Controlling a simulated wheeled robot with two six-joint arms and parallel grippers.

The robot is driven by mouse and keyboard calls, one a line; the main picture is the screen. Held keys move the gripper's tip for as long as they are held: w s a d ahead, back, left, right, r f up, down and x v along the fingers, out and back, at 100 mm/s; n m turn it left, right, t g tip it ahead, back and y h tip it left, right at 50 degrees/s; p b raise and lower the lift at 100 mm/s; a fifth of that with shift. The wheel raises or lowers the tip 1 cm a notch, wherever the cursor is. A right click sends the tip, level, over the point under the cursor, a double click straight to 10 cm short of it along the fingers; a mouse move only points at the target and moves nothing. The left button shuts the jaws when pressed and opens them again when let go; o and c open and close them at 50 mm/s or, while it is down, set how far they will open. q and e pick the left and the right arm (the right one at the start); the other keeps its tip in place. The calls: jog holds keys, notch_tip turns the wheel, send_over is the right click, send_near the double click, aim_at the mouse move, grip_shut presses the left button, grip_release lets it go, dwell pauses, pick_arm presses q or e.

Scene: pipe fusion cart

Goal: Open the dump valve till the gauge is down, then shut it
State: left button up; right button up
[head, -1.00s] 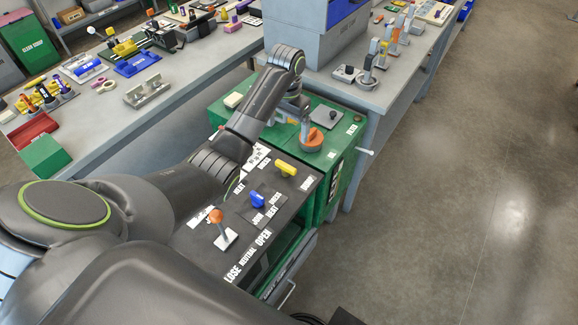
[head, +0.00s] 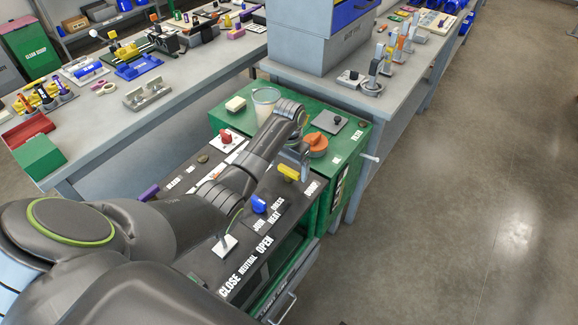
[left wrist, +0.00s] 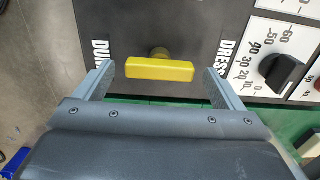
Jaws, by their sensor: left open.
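The dump valve has a yellow bar handle (head: 288,173) on the dark top panel of the cart, beside a DUMP label. In the left wrist view the yellow handle (left wrist: 160,70) lies crosswise between my left gripper's (left wrist: 158,75) open fingers, with a gap at each end. In the head view my left gripper (head: 293,158) hangs just over the handle and partly hides it. I cannot make out a pressure gauge with a needle. My right gripper is not in view.
A blue handle (head: 258,204) and a pale-based lever (head: 224,245) are nearby on the panel. An orange knob (head: 316,145) and a cup (head: 265,100) stand on the green cabinet behind. A black dial knob (left wrist: 283,72) shows right of the handle. Floor is clear at right.

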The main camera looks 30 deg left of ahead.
pick_arm(q)
jog(key=shift+f, duration=0.25)
jog(key=c, duration=0.9)
jog(key=shift+r+n+p, duration=0.25)
jog(key=shift+n+p, duration=0.15)
jog(key=shift+p, duration=0.55)
jog(key=shift+c, duration=0.4)
jog(key=shift+f, duration=0.2)
